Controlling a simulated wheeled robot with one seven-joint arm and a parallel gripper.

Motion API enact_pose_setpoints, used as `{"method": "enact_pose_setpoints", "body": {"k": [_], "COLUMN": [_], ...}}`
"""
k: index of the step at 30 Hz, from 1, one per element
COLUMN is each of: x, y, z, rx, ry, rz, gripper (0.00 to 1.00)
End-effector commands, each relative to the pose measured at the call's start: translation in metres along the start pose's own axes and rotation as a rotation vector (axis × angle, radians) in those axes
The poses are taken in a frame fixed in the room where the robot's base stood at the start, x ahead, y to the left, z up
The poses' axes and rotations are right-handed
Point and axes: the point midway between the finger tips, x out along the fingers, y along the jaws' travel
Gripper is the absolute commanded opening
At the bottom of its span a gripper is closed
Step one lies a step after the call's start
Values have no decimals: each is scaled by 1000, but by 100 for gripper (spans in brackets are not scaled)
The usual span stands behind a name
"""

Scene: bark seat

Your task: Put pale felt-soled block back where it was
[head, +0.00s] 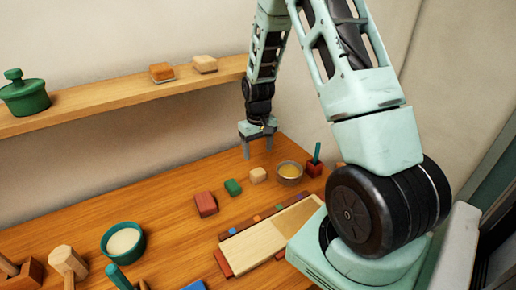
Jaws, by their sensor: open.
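My gripper (258,149) points down over the back of the table, its two fingers apart with nothing between them. A small pale block (258,175) lies on the table, just below the fingertips in the picture and apart from them. Another pale block (204,64) sits on the wall shelf (110,97), to the right of an orange-brown block (162,72) that shows a thin greyish base. Felt under either pale block is too small to make out, so I cannot tell which is the felt-soled one.
A green block (233,187) and red block (206,204) lie left of the table's pale block. A bowl with yellow contents (289,172) and a dark red block with a green peg (315,168) stand right. A pale board (270,236) lies in front. A green pot (24,96) is on the shelf.

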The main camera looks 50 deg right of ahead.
Motion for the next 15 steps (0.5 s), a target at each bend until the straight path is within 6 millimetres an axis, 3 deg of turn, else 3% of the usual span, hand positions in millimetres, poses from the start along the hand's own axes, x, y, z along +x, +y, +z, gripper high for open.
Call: {"method": "enact_pose_setpoints", "body": {"k": [5, 8, 11, 14, 15], "x": [-13, -23, -44, -75, -88], "y": [-2, -20, -69, -146, -177], "z": [0, 2, 11, 43, 63], "rx": [-3, -32, -111, -255, -323], "ry": [1, 3, 12, 18, 20], "rz": [-1, -9, -29, -59, -70], "gripper": [67, 67, 67, 67, 67]}}
